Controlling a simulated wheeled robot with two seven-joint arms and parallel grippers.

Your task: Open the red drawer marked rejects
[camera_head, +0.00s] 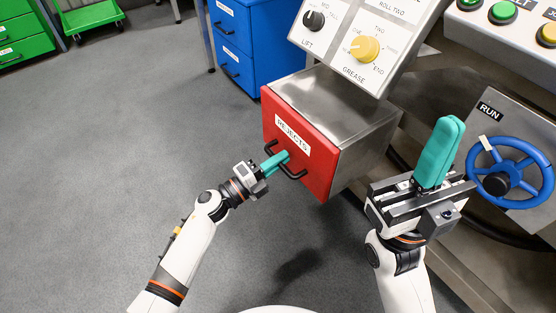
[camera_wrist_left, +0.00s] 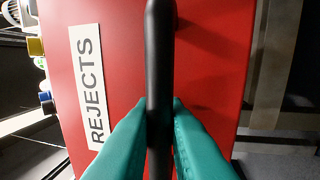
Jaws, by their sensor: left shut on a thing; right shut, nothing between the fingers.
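The red drawer (camera_head: 315,172) marked REJECTS is the front of a steel box below the control panel. Its red front also fills much of the left wrist view (camera_wrist_left: 215,75). A black bar handle (camera_head: 294,173) is fixed across the front, below the white label (camera_head: 293,135). My left gripper (camera_head: 278,161) is shut on the handle; in the left wrist view its teal fingers lie on either side of the black bar (camera_wrist_left: 159,60). My right gripper (camera_head: 442,150) is shut and empty, pointing up, to the right of the drawer.
A sloped panel with a black LIFT knob (camera_head: 313,20) and a yellow GREASE knob (camera_head: 365,48) is above the drawer. A blue handwheel (camera_head: 512,168) is at the right, near my right gripper. A blue cabinet (camera_head: 265,45) stands behind. Grey floor (camera_head: 130,130) at the left is clear.

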